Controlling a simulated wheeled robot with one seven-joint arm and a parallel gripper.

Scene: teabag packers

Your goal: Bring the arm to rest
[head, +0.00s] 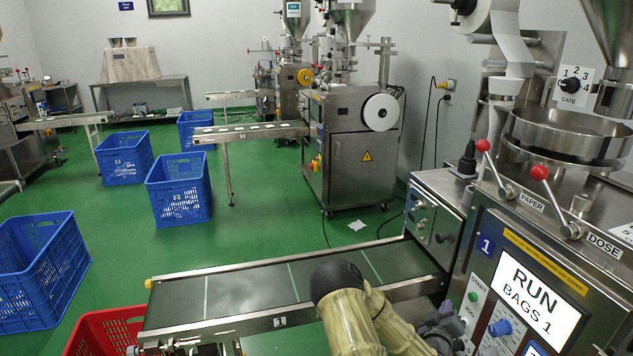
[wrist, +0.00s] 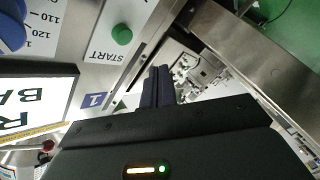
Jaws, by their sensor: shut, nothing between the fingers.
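My arm (head: 350,308) reaches in from the bottom of the head view, in front of the packing machine. My gripper shows at the lower right of the head view, partly hidden by the arm. In the wrist view my gripper (wrist: 158,86) has its two dark fingers together with nothing between them. It is close to the machine's control panel, near the green START button (wrist: 122,34) and the lit screen (wrist: 35,100). In the head view the screen (head: 535,303) reads RUN, BAGS 1.
A conveyor (head: 245,292) runs left from the machine, under my arm. A red crate (head: 100,332) stands by its left end; blue crates (head: 180,190) stand on the green floor. Two red-knobbed levers (head: 541,174) stick up at the right. Open floor lies beyond the conveyor.

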